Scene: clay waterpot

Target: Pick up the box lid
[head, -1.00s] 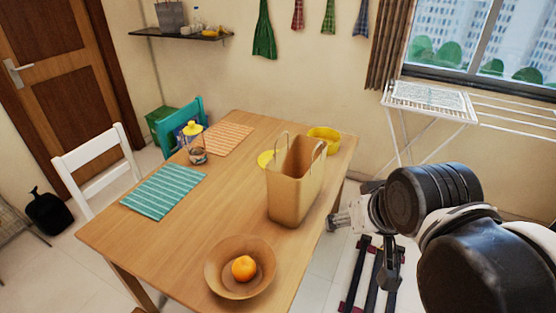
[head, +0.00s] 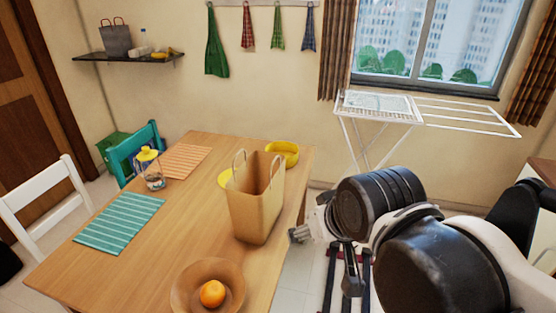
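A flat yellow disc (head: 225,179), which looks like the box lid, lies on the wooden table (head: 150,262), partly hidden behind a tan bag (head: 256,205). An open, round yellow box (head: 284,152) stands to its right near the table's far right corner. The bag stands upright with two handles. My gripper (head: 301,234) is beyond the table's right edge, to the right of the bag and apart from the disc. Its fingers are too small and partly hidden to tell whether they are open or shut. I see nothing held in it.
A wooden bowl (head: 192,296) with an orange (head: 212,293) sits at the near edge. A jar with a yellow lid (head: 150,168) and two striped placemats (head: 119,222) are on the left. A white drying rack (head: 385,107) stands behind my arm. The table's middle is clear.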

